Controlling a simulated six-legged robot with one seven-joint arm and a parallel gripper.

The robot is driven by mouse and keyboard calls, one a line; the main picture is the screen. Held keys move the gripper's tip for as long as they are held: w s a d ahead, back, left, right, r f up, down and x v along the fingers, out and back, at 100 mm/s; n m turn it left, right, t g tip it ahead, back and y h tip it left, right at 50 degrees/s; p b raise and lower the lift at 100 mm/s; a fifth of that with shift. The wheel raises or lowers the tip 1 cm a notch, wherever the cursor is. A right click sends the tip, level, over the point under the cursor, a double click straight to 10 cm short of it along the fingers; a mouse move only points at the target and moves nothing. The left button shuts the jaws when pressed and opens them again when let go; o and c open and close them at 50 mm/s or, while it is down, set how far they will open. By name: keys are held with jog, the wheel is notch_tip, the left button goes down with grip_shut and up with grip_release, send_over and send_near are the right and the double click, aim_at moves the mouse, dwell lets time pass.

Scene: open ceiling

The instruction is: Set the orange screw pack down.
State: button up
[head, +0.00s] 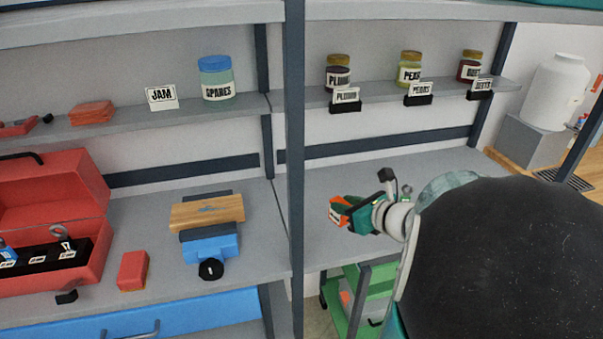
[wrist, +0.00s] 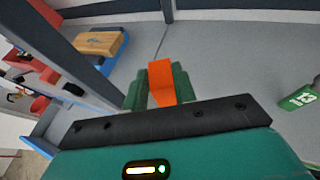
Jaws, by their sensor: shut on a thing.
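The orange screw pack (head: 340,211) is held in my gripper (head: 347,214) in the head view, above the right-hand grey shelf (head: 410,168). In the wrist view the orange screw pack (wrist: 161,82) stands between the two green fingers of my gripper (wrist: 157,88), which are shut on it. The shelf surface shows beyond and around it. The picture does not clearly show how high the pack is above the shelf, and its lower part is hidden by my gripper in the wrist view.
A dark upright post (head: 295,150) stands left of my gripper. Beyond it are a blue vise (head: 210,246) with a wood block, a red box (head: 133,270) and an open red toolbox (head: 50,225). Jars stand on the upper shelf (head: 385,98). A green tag (wrist: 300,97) lies at right in the wrist view.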

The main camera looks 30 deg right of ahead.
jog(key=shift+w+d+f, duration=0.8)
jog(key=shift+d+f, duration=0.6)
jog(key=shift+f, duration=0.45)
jog(key=shift+w+d+f, duration=0.75)
jog(key=shift+d+f, duration=0.7)
jog(key=shift+f, duration=0.45)
jog(key=shift+w+d+f, duration=0.8)
jog(key=shift+d+f, duration=0.6)
jog(key=shift+f, duration=0.45)
jog(key=shift+f, duration=0.1)
jog(key=o, duration=1)
jog(key=shift+o, duration=0.2)
jog(key=shift+s+d+r, duration=0.1)
jog(key=shift+s+r, duration=0.1)
jog(key=shift+s, duration=0.05)
jog(key=v, duration=1.1)
jog(key=shift+s+r, duration=0.15)
